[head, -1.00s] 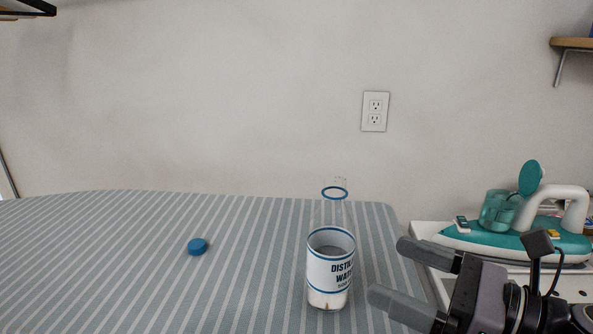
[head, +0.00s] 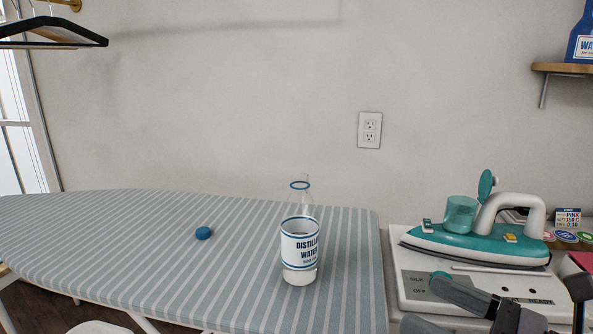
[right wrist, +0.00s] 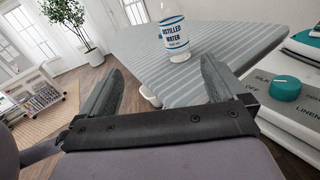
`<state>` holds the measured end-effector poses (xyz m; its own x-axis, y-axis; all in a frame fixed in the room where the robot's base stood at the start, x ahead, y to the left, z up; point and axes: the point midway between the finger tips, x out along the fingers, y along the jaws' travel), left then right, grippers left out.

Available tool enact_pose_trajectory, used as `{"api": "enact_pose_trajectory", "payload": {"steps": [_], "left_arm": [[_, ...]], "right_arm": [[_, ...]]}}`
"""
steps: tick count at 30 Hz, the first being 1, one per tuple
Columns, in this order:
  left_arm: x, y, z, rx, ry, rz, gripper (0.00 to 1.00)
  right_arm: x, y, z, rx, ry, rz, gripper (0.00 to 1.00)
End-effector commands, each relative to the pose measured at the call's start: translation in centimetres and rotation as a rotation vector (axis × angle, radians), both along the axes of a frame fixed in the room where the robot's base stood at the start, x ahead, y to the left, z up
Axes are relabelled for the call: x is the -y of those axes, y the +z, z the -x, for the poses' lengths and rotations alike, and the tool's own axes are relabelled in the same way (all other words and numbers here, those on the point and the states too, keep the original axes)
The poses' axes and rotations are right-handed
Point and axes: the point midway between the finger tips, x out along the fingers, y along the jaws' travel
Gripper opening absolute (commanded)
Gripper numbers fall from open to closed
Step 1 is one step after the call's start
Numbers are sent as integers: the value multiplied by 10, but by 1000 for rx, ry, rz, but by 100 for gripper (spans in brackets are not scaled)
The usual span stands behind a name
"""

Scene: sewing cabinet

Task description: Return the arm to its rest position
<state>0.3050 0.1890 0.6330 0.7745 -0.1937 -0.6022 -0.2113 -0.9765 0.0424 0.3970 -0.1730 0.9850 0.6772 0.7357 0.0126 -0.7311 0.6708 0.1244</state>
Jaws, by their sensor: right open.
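My right gripper (head: 445,307) is at the lower right of the head view, in front of the iron's station. In the right wrist view its two fingers (right wrist: 158,88) are spread wide with nothing between them. A clear bottle labelled distilled water (head: 300,250) stands upright on the striped ironing board (head: 130,235), apart from the gripper. The bottle also shows beyond the fingers in the right wrist view (right wrist: 174,38). A blue cap (head: 204,233) lies on the board left of the bottle. My left gripper is not in view.
A teal and white iron (head: 475,240) rests on a white station (head: 415,262) right of the board. A teal knob (right wrist: 286,88) is close to the right finger in the wrist view. A shelf (head: 562,69) and hangers (head: 50,35) are above.

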Motion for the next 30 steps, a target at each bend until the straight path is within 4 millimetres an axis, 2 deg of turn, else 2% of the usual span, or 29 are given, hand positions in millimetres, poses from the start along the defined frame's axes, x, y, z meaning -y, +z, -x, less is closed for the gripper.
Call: {"api": "enact_pose_trajectory", "payload": {"steps": [1,8,12,16,20,24,27,30], "left_arm": [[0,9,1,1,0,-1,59],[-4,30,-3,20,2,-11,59],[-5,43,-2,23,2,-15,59],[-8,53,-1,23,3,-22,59],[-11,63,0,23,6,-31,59],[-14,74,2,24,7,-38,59],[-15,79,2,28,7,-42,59],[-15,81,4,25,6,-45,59]], "right_arm": [[0,-1,-5,-90,-22,-98,98],[9,-32,-25,-508,-146,-560,98],[18,-68,-30,-805,-259,-914,98],[26,-110,-24,-1065,-388,-1266,98],[33,-157,-4,-1292,-540,-1639,98],[36,-208,31,-1470,-722,-2051,98],[34,-237,58,-1537,-839,-2302,98],[32,-257,80,-1561,-927,-2488,98]]}}
